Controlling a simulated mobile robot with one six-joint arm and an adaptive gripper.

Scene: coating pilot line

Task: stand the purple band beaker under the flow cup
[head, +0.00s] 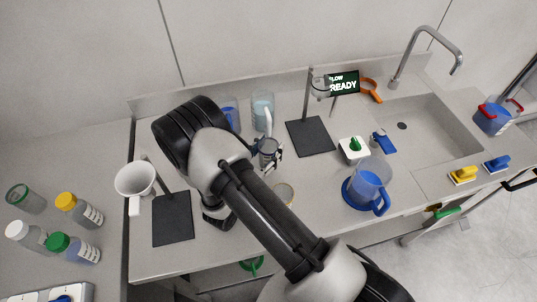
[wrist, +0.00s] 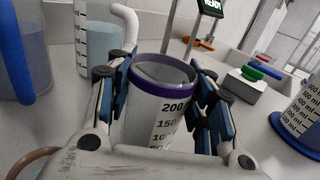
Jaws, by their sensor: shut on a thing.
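My gripper (head: 270,158) is shut on the purple band beaker (wrist: 155,105), a clear beaker with a purple rim and black volume marks. The fingers grip its two sides, and it looks upright and empty. In the head view my arm partly hides it; I cannot tell whether its base touches the bench. The flow cup (head: 322,86) is a small metallic cup held on a stand behind and to the right of my gripper. Under it lies the stand's dark base plate (head: 310,137), which looks bare. In the wrist view the stand's posts (wrist: 191,28) rise beyond the beaker.
A white box with a green button (head: 354,149) and a blue-based jug (head: 368,185) are to the right. Two jugs (head: 263,108) (head: 230,112) stand behind my gripper.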

